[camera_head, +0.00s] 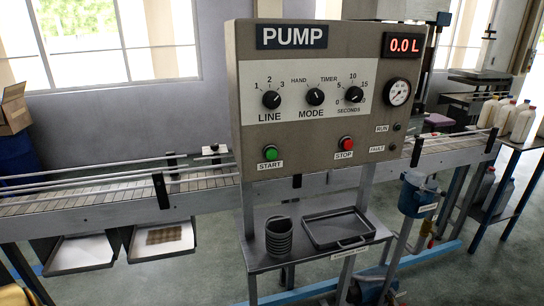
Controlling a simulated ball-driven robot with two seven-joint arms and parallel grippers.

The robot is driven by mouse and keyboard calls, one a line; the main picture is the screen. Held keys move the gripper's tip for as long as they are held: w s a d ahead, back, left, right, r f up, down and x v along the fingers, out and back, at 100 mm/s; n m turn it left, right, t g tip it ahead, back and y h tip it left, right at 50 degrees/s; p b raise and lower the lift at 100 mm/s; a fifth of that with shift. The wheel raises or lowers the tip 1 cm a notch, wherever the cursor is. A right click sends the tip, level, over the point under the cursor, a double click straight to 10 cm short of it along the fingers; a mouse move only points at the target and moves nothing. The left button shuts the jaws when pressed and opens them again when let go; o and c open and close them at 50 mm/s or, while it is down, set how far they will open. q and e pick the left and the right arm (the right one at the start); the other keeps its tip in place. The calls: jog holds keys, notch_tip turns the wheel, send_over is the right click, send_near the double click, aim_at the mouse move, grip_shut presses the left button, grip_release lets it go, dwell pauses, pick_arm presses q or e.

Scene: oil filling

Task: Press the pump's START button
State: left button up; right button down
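The grey pump panel (319,100) stands upright in the middle, labelled PUMP. Its green START button (270,153) is at the lower left of the panel face, above a START label. The red STOP button (346,143) is to its right. The red display (403,45) at the top right reads 0.0 L. The RUN lamp (397,127) and FAULT lamp (392,146) look dark. LINE (271,99), MODE (315,96) and SECONDS (354,94) knobs sit in a row. Neither gripper is recognisable in view, and nothing covers the START button.
Below the panel, a shelf (262,262) holds a dark ribbed cup (279,237) and a black tray (372,238). A conveyor (100,203) runs behind the panel. Several bottles stand on a table (518,142) at right. Space directly before the START button looks clear.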

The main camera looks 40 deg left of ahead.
pick_arm(q)
grip_shut()
dwell(1.5)
